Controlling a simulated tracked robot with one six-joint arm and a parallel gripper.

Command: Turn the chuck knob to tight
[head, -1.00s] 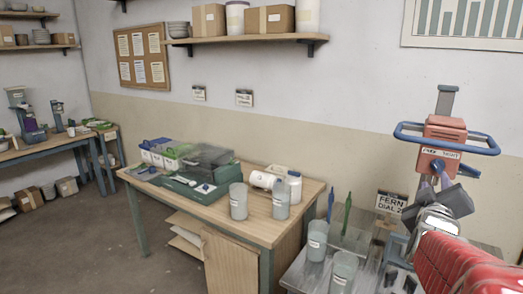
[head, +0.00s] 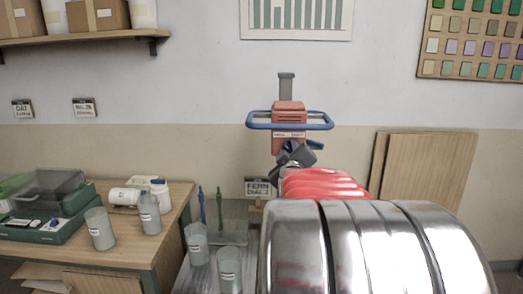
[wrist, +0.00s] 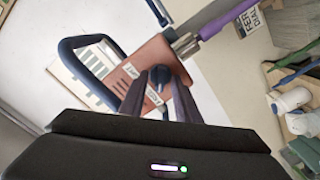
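The mixer's orange-red head (head: 289,118) stands ahead, with a blue ring handle (head: 318,122) around it. In the wrist view the head (wrist: 150,62) fills the middle, and the dark blue chuck knob (wrist: 160,74) sticks out of its face. White labels (wrist: 152,95) lie beside the knob; I cannot read its setting surely. My gripper (wrist: 159,82) has its two dark fingers on either side of the knob, apart from each other. Contact with the knob is not clear. In the head view my gripper (head: 295,154) is in front of the mixer's head, hiding the knob.
Cups (head: 229,270) and upright green and blue tools (head: 219,207) stand on the mixer's bench, left of my arm. A sign (head: 257,187) reading FERN stands behind. A wooden table (head: 178,197) with a green case is at left.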

